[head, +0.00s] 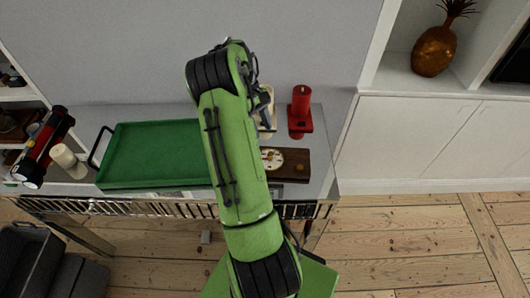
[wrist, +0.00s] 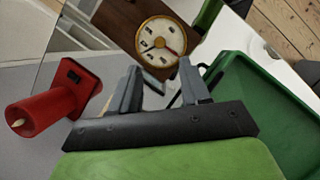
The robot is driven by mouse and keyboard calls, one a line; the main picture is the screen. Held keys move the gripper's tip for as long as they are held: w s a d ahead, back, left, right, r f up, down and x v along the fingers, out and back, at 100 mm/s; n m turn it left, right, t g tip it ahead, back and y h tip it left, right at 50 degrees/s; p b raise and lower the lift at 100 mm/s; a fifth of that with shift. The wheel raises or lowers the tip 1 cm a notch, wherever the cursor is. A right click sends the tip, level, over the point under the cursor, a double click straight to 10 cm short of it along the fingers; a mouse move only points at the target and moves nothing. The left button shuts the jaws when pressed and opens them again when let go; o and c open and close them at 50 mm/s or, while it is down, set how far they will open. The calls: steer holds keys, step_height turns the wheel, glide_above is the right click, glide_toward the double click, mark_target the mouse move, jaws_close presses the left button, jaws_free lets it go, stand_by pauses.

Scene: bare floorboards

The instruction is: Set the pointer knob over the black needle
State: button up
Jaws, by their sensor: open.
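A dark brown wooden board (head: 290,174) lies on the table to the right of my arm in the head view, partly hidden by it. It bears a cream round dial (head: 272,159) and a small brassy round piece (head: 300,167), perhaps a knob. In the wrist view the dial (wrist: 147,43) shows dark marks and a thin reddish pointer (wrist: 173,51); I cannot clearly tell a black needle from the marks. My gripper (wrist: 160,75) is open, its two fingers apart below the dial in the picture. A small grey-blue piece (wrist: 153,83) shows between them; I cannot tell what it is.
A red candle on a red holder (head: 300,122) stands behind the board; its holder shows in the wrist view (wrist: 75,76). A green tray (head: 150,155) lies left of my arm. A flashlight (head: 45,148) and a cream candle (head: 67,160) are at the table's left end.

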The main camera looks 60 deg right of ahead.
mark_target(270, 154)
steer(key=b+x, duration=0.1)
steer(key=x, duration=0.9)
steer(key=shift+f, duration=0.1)
jaws_close()
